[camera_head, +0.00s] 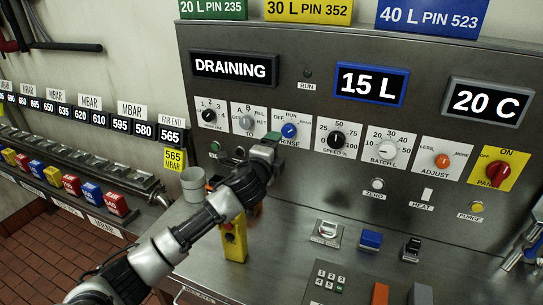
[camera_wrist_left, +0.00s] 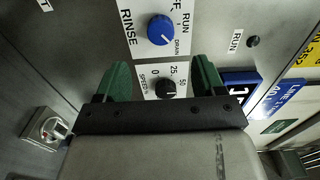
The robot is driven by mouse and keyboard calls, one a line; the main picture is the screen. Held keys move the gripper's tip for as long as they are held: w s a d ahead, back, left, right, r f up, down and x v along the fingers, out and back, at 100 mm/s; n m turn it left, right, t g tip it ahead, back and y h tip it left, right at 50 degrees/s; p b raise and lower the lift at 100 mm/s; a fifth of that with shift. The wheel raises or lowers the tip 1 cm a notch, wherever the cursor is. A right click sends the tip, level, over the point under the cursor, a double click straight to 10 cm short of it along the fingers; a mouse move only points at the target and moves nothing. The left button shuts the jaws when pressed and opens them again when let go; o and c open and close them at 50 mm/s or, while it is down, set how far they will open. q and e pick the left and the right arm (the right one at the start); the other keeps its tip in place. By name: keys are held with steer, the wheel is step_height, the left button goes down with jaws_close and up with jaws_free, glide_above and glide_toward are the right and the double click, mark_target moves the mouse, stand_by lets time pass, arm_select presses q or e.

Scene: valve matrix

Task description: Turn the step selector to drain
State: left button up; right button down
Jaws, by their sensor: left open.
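The step selector is a blue round knob (camera_head: 289,131) on a white plate marked OFF, RUN, DRAIN and RINSE, on the grey panel. It also shows in the left wrist view (camera_wrist_left: 161,30), near the top. My left gripper (camera_head: 270,146) is just left of and below the knob in the head view. In the left wrist view its two green fingers (camera_wrist_left: 160,78) are spread and empty, apart from the blue knob, with the black speed knob (camera_wrist_left: 166,88) visible between them. My right gripper is not in view.
Other knobs stand close by: a black one (camera_head: 337,139), a white one (camera_head: 388,150) and a red one (camera_head: 496,173). A display (camera_head: 234,68) reads DRAINING. A yellow box (camera_head: 233,238) and a grey cup (camera_head: 194,184) stand below on the left.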

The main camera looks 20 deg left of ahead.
arm_select(q)
steer(key=shift+s, duration=0.95)
